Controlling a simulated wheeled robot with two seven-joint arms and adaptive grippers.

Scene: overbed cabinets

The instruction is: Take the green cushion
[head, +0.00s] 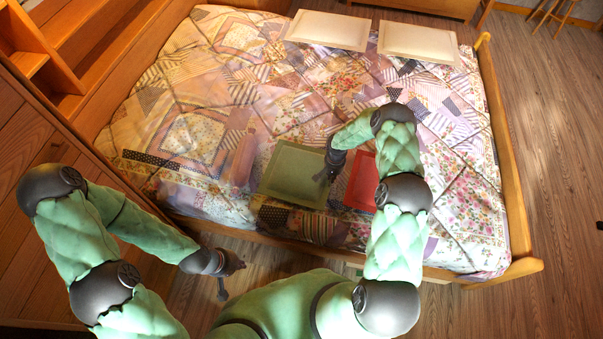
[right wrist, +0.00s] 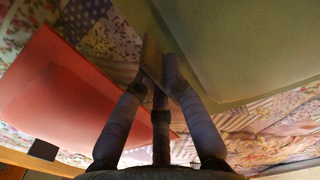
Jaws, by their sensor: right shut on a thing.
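The green cushion (head: 294,174) lies on the patchwork bed, near its front edge, in the head view. It also fills the upper right of the right wrist view (right wrist: 250,40). My right gripper (head: 327,175) is at the cushion's right edge. In the right wrist view its fingers (right wrist: 160,70) are close together at the cushion's border, shut on that edge. My left gripper (head: 225,287) hangs low in front of the bed, apart from the cushion. Its fingers are too small to tell open from shut.
A red cushion (head: 361,182) lies just right of the green one, partly behind my right arm; it also shows in the right wrist view (right wrist: 65,95). Two cream cushions (head: 328,30) (head: 418,41) lie at the bed's far end. Wooden cabinets stand left, and the bed (head: 510,170) has a wooden frame.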

